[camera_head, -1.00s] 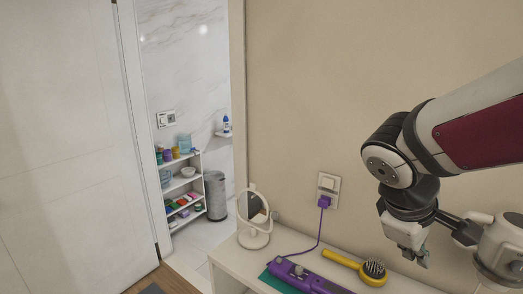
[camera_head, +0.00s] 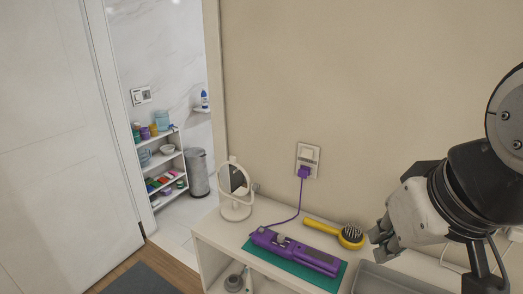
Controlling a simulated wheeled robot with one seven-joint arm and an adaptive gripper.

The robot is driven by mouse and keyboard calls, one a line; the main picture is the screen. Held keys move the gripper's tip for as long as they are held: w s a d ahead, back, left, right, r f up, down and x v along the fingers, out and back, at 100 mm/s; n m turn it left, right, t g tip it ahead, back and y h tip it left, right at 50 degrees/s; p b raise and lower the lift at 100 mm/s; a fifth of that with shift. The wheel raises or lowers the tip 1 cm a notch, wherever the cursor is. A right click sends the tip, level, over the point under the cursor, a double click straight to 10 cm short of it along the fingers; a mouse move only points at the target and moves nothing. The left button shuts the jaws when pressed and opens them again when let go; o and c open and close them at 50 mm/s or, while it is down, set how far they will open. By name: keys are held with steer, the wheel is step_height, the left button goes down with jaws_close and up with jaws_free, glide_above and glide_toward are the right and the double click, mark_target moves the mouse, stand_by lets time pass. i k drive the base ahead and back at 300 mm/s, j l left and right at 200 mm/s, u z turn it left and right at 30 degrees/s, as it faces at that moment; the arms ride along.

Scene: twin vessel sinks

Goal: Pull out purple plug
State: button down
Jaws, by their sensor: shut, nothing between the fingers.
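The purple plug (camera_head: 305,172) sits in the white wall outlet (camera_head: 308,156) above the counter. Its purple cord (camera_head: 297,207) hangs down to a purple hair straightener (camera_head: 294,250), which lies on a green mat (camera_head: 287,268). My gripper (camera_head: 377,243) is at the right, to the right of the plug and lower in the picture, well apart from it. It is shut and empty, near the head of the yellow hairbrush.
A yellow hairbrush (camera_head: 334,232) lies behind the straightener. A round white mirror (camera_head: 235,191) stands at the counter's left end. A grey tray (camera_head: 395,281) is at the front right. The wall left of my gripper is clear.

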mark_target(304, 172)
steer(key=i+j+z, duration=0.25)
steer(key=j, duration=1.1)
steer(key=k+j+z, duration=0.1)
steer(key=j+z, duration=0.15)
steer(key=j, duration=1.05)
steer(key=k+j+z, duration=0.1)
steer(key=j+z, duration=0.15)
steer(key=j, duration=1.1)
steer(key=i+j, duration=0.1)
steer(key=i+l, duration=0.15)
steer(key=i, duration=0.2)
